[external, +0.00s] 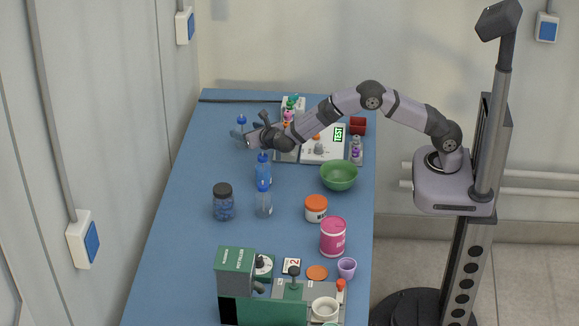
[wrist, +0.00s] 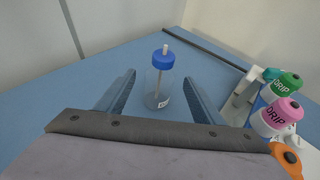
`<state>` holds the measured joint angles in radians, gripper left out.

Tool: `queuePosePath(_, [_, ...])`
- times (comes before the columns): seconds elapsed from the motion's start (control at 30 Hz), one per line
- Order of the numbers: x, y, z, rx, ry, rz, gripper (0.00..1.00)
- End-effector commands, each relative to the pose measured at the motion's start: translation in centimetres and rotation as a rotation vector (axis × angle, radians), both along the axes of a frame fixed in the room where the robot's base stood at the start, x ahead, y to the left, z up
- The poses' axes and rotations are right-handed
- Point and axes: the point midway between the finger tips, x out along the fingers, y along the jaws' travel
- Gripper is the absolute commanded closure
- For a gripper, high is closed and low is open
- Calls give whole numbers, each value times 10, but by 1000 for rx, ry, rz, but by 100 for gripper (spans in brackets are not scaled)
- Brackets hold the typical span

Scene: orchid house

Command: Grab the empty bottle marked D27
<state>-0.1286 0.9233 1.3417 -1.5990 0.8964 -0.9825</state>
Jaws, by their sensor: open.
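A clear bottle (wrist: 153,88) with a blue cap and a pale tube stands upright in the wrist view, ahead of my gripper (wrist: 160,74). It looks empty. Its small white label is too small to read. My gripper is open, one finger on each side of the bottle in the picture, not closed on it. In the external view my gripper (external: 238,134) is at the far left of the table, and the bottle's blue cap (external: 241,120) shows just behind it.
Drip bottles (wrist: 284,112) stand on a rack to the right. A dark rod (wrist: 205,59) lies behind the bottle. A green bowl (external: 339,177), a dark-lidded jar (external: 223,203) and a pink tub (external: 333,238) stand nearer. The blue table (external: 185,185) is bare along its left side.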

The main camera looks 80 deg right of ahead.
Motion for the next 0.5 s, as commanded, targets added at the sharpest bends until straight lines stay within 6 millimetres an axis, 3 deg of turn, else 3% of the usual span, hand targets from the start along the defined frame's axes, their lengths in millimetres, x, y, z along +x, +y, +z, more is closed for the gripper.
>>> queuePosePath(0.2, [10, -12, -7, 1, 1, 0, 38])
queuePosePath(0.47, [11, -13, -8, 1, -1, 0, 38])
queuePosePath(0.5, [11, -13, -8, 1, -1, 0, 48])
